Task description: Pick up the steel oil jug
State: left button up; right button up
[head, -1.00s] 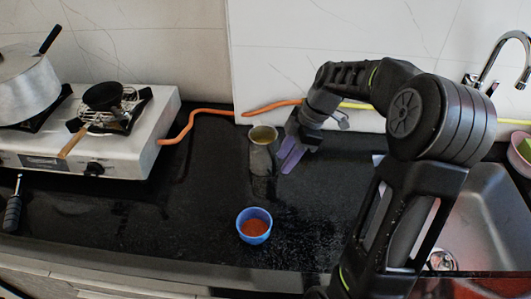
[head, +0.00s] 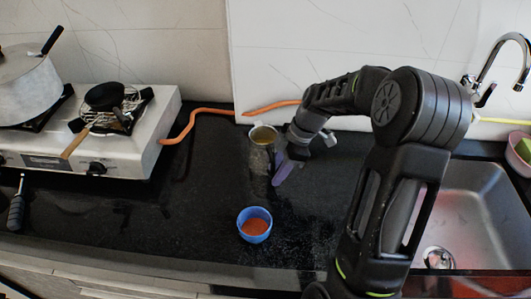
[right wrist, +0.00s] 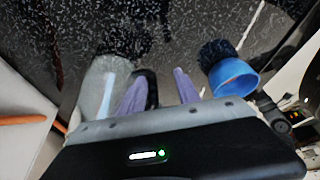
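The steel oil jug (head: 263,136) stands upright on the black counter, with yellowish liquid showing inside its rim. My right gripper (head: 280,175) is low, just to the right of the jug. In the right wrist view the jug (right wrist: 97,85) is left of my purple fingers (right wrist: 158,85). The fingers are open, and the jug's dark handle (right wrist: 151,88) shows between them, nearer the left finger. Whether a finger touches the handle or jug, I cannot tell. My left gripper is not in view.
A blue bowl (head: 254,226) with orange-red contents stands in front of the jug. A gas stove (head: 135,145) with a pot (head: 28,90) is at left. An orange hose (head: 190,125) runs behind. A sink (head: 480,205) is at right. The counter left of the jug is mostly clear.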

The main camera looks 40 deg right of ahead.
jog(key=shift+c, duration=0.6)
grip_shut()
dwell(1.0)
